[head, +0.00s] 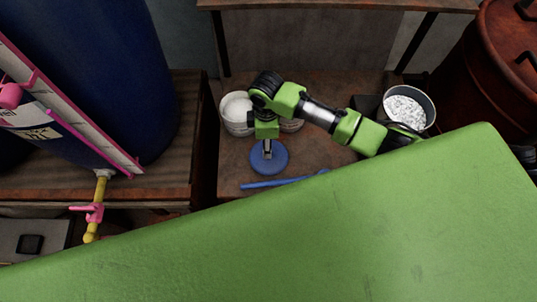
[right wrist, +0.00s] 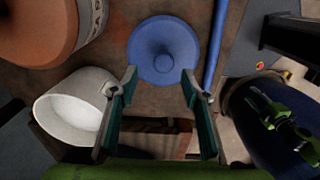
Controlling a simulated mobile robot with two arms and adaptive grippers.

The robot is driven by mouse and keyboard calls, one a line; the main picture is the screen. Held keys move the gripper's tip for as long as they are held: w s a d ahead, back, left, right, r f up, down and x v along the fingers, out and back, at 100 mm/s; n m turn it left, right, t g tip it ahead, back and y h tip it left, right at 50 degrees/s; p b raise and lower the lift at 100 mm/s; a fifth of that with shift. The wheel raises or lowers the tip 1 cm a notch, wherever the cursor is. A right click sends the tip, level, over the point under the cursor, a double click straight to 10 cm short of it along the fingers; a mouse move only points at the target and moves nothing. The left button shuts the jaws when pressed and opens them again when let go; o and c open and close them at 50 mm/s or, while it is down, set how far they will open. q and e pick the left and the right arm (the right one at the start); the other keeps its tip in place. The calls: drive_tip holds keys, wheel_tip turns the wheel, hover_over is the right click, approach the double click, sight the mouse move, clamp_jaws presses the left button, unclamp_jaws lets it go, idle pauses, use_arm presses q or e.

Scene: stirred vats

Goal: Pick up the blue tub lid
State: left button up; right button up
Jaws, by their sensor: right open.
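The blue tub lid (head: 275,161) is a round disc lying on the brown table. In the right wrist view the blue lid (right wrist: 163,40) shows a raised round middle and lies just beyond my fingertips. My right gripper (head: 268,151) points down at the lid in the head view and covers part of it. In the right wrist view my right gripper (right wrist: 160,83) has its two fingers spread with nothing between them. I cannot tell whether the fingertips touch the lid. My left gripper does not show in the head view.
A blue rod (head: 275,183) lies along the table's near edge. White tubs (head: 237,118) stand behind the lid, one partly hidden by my arm. A bucket of white granules (head: 405,110) stands at the right. A large blue vat (head: 105,70) stands left, a rusty drum (head: 500,75) right.

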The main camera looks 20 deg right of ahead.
drive_tip(key=shift+s+d+f+p, duration=0.1)
drive_tip(key=shift+s+f+p, duration=0.15)
drive_tip(key=shift+f, duration=0.2)
drive_tip(key=shift+s+d+f+p, duration=0.1)
drive_tip(key=shift+f+p, duration=0.15)
drive_tip(key=shift+f, duration=0.2)
wheel_tip(320, 180, down, 2)
drive_tip(key=shift+f, duration=0.65)
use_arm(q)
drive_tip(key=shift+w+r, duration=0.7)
use_arm(e)
drive_tip(key=c, duration=1.1)
